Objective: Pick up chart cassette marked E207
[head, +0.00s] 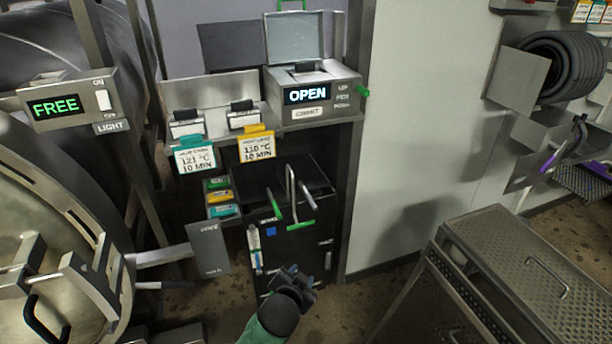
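Two light cassettes with black handles stand on the small shelf, a left cassette (187,130) above a teal tag and a right cassette (243,121) above a yellow tag. No E207 marking is readable on either. A grey recorder box (325,98) to their right has its lid raised and its display reads OPEN; a dark-handled piece shows in its top. My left gripper (299,279) is low at the bottom centre, below and in front of the shelf, apart from the cassettes. Its fingers are dark and small, so their opening is unclear. My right gripper is out of view.
The teal tag (195,158) reads 121 °C 10 MIN; the yellow tag (257,147) reads 110 °C 10 MIN. A rack with green-tipped handles (300,224) stands below the shelf. The retort door (50,240) is at left, a perforated metal cart (520,260) at right.

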